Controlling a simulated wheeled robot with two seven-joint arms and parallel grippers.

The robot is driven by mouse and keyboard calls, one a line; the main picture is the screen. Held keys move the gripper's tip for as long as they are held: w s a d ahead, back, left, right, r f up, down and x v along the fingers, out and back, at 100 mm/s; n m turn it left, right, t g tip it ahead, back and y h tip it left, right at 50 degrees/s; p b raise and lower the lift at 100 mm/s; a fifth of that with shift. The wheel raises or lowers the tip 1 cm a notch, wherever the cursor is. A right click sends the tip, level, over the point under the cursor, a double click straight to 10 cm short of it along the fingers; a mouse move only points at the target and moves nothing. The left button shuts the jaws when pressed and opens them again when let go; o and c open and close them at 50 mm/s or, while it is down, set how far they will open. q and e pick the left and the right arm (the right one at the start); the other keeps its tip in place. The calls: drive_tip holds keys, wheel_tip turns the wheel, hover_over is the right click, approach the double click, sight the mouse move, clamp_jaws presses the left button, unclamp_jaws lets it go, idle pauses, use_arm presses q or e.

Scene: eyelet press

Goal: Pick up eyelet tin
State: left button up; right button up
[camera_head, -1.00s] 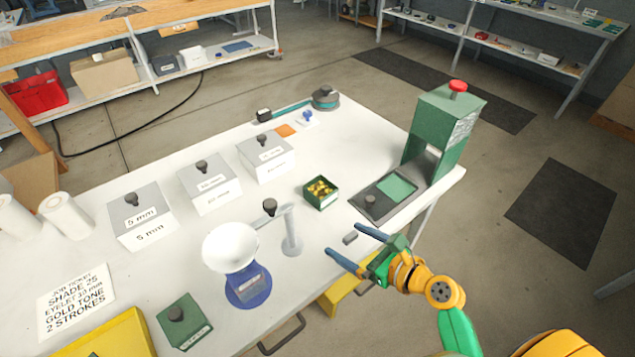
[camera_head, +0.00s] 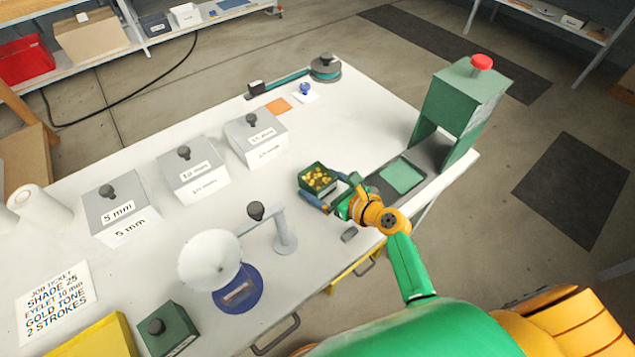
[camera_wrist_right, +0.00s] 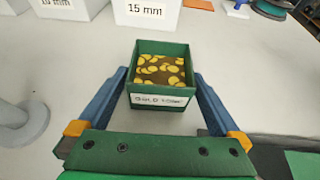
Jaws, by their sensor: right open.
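The eyelet tin, a small green open-topped box (camera_head: 318,192) of gold eyelets, stands upright on the white table. In the right wrist view the tin (camera_wrist_right: 161,118) shows a white label on its near side and sits between my fingers. My right gripper (camera_head: 330,188) is open, with one blue finger on each side of the tin. Its fingertips (camera_wrist_right: 160,77) reach along the tin's sides; small gaps appear to remain, though I cannot tell whether either finger touches. My left gripper is not in view.
The green press (camera_head: 458,105) with a red button stands right of the tin. Lidded grey boxes (camera_head: 192,172) stand to the left. A small grey block (camera_head: 349,235) lies near the table's front edge.

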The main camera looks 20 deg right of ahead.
sight(317, 187)
drive_tip(key=shift+x, duration=1)
drive_tip(key=shift+s, duration=0.1)
drive_tip(key=shift+r, duration=0.1)
drive_tip(key=c, duration=1.4)
drive_tip(key=shift+r, duration=0.4)
wheel_tip(317, 187, up, 9)
drive_tip(key=p, duration=0.4)
